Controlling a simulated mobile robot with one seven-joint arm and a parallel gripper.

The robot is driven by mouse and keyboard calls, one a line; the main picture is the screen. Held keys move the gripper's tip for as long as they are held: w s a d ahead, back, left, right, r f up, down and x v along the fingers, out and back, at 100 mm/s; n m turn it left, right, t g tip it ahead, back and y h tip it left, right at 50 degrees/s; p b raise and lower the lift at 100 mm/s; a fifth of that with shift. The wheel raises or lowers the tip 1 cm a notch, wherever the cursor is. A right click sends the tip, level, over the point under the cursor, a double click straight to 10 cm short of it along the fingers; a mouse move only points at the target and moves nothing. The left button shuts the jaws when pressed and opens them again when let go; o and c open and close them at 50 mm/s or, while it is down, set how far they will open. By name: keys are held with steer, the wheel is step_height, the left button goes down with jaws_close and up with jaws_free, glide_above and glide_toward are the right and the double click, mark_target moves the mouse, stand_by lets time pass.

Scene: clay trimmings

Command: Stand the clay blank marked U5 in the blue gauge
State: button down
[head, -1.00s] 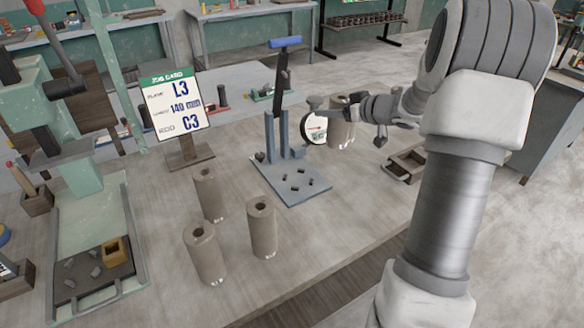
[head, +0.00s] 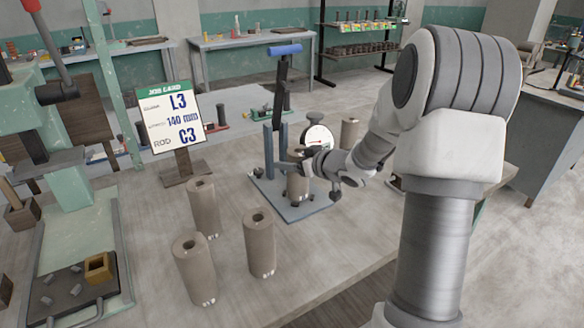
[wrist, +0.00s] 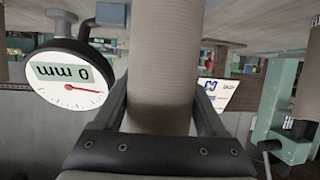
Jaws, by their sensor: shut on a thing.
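The blue gauge (head: 312,212) stands on the bench in the head view, with a blue-grey plate, an upright with a blue handle and a round dial. The dial (wrist: 65,80) reads 0 mm in the wrist view, where it appears upside down. My gripper (head: 303,163) is shut on a brown clay blank (head: 298,188), held upright over the gauge plate. Whether its foot touches the plate I cannot tell. The blank also fills the middle of the wrist view (wrist: 162,70), between the fingers. No U5 mark is readable on it.
Three similar blanks stand at the front left: a back one (head: 203,207), a right one (head: 259,243) and a front one (head: 194,270). Another blank (head: 349,133) stands behind the gauge at right. A green press (head: 75,225) is at left.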

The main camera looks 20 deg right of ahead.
steer(key=shift+f, duration=0.25)
steer(key=shift+f, duration=0.1)
jaws_free()
steer(key=shift+d+r, duration=0.1)
steer(key=shift+r, duration=0.15)
steer(key=p+v, duration=0.3)
steer(key=v, duration=0.8)
steer(key=shift+s, duration=0.5)
